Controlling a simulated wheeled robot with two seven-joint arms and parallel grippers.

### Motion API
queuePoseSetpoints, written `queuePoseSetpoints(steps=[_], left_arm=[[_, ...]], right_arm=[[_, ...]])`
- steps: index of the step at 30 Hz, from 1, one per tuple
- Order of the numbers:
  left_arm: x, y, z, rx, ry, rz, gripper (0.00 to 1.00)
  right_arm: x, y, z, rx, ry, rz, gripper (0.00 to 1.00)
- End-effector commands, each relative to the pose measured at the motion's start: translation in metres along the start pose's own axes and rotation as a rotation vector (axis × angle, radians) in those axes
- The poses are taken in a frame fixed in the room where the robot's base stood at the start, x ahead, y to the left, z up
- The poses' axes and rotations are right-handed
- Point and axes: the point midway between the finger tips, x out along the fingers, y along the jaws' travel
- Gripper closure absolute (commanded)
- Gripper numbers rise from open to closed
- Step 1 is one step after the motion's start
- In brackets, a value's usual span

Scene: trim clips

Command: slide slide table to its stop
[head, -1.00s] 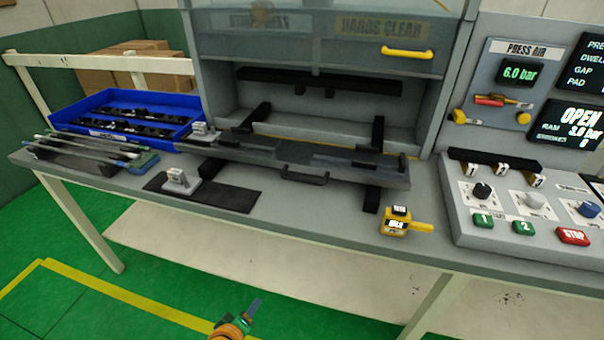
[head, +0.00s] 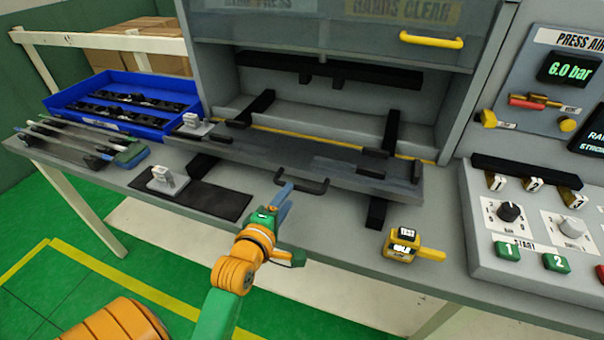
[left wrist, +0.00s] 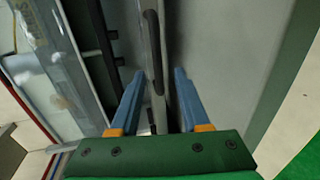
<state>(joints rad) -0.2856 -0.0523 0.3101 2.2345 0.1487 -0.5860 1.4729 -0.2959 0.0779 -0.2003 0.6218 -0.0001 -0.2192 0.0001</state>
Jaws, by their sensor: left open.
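The slide table (head: 335,172) is a long grey plate on dark rails. It sticks out in front of the press opening, over the bench. A dark bar handle (head: 318,186) is on its front edge. My left gripper (head: 286,200) is open and empty, close to the handle's left end in the head view. In the left wrist view the handle (left wrist: 152,45) runs lengthwise in line with the gap between the blue fingers (left wrist: 159,75). I cannot tell whether it touches either finger. My right gripper is not in view.
A yellow-handled gauge block (head: 404,246) stands on the bench to the right, beside the control panel (head: 530,225). A black mat (head: 218,200) and a small grey fixture (head: 165,182) lie left. A blue tray (head: 75,98) is farther left. The yellow-handled press guard (head: 330,45) is raised.

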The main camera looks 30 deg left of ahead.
Motion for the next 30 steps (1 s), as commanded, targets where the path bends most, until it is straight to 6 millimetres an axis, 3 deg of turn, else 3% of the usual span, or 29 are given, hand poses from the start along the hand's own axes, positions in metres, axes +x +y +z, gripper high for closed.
queuePoseSetpoints(steps=[9,19,24,30], left_arm=[[0.058,0.000,0.000,0.003,0.000,0.000,0.54],[0.067,0.000,0.000,0.002,0.000,0.000,0.54],[0.067,0.000,0.000,0.002,0.000,0.000,1.00],[0.067,0.000,0.000,0.002,0.000,0.000,1.00]], right_arm=[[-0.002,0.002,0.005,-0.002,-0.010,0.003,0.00],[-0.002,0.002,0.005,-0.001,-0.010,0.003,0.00],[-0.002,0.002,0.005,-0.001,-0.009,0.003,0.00],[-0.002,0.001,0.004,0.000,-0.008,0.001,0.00]])
